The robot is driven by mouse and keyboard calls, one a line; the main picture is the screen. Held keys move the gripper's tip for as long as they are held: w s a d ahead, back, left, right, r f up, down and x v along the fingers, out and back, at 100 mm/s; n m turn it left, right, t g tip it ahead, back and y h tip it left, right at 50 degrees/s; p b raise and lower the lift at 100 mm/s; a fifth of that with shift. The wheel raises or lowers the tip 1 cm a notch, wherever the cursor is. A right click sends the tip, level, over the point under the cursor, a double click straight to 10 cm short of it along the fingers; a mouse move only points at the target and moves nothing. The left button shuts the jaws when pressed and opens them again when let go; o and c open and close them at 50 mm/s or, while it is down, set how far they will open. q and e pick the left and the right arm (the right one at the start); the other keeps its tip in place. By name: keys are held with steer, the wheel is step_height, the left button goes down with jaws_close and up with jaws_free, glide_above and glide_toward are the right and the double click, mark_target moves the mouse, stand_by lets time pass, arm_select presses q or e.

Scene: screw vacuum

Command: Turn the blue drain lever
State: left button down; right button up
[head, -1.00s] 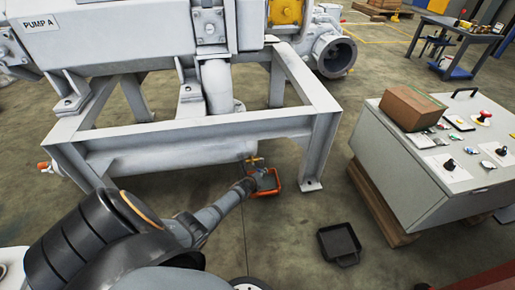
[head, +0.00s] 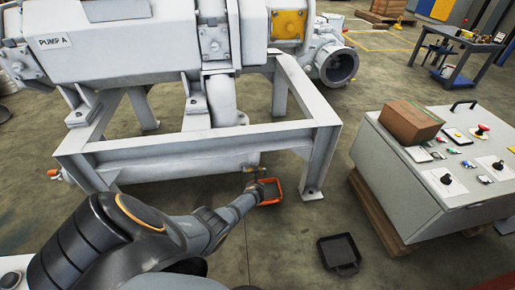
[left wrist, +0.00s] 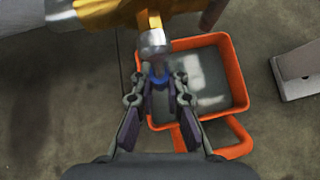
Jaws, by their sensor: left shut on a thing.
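My left gripper (left wrist: 160,84) is shut on the blue drain lever (left wrist: 158,80), of which only a small blue part shows between the fingertips. Just above it in the left wrist view is a rounded silver valve part (left wrist: 153,43) next to a yellow-brass body (left wrist: 108,13). In the head view the left gripper (head: 258,185) is small, below the end of the white pipe under the pump; the lever cannot be made out there. My right gripper is in neither view.
An orange tray (left wrist: 237,72) lies below the valve, its handle towards me; it also shows in the head view (head: 280,190). The white pump frame (head: 200,150) stands around the pipe. A black pan (head: 340,270) and a grey control console (head: 400,180) are to the right.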

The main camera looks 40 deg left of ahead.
arm_select(q)
steer(key=shift+s+f, duration=0.1)
steer(key=shift+s, duration=0.05)
stand_by(0.3)
steer(key=c, duration=1.4)
jaws_free()
steer(key=shift+o, duration=0.2)
steer(key=v, duration=1.2)
